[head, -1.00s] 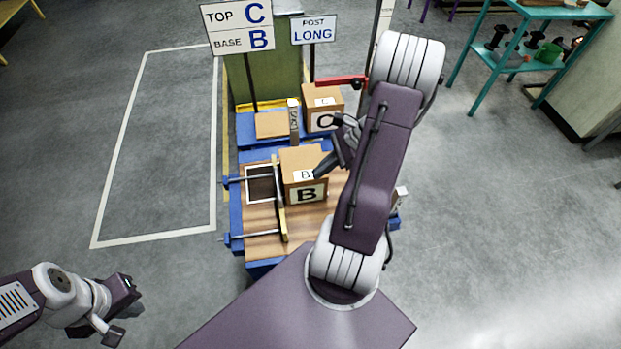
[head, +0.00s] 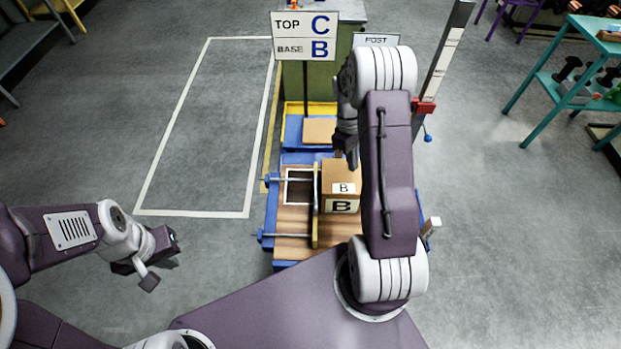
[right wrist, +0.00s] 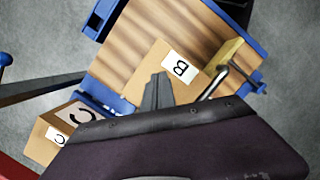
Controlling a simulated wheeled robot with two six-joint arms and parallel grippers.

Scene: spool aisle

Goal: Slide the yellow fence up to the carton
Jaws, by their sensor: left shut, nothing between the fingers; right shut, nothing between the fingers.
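The yellow fence (head: 316,206) is an upright strip across the wooden deck, directly left of carton B (head: 342,190). I cannot tell whether they touch or a thin gap remains. The right wrist view shows the fence (right wrist: 226,56) close to one side of carton B (right wrist: 150,72). Two metal rods run left from the fence. My right gripper (head: 350,158) is shut and empty, over the far edge of carton B; its fingers (right wrist: 158,88) overlap the carton in the wrist view. My left gripper (head: 163,267) is shut and empty over the floor, left of the deck.
A sign (head: 304,37) reads TOP C, BASE B. Carton C (right wrist: 50,135) stands beyond the deck. A post with a red clamp (head: 424,106) stands at right.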

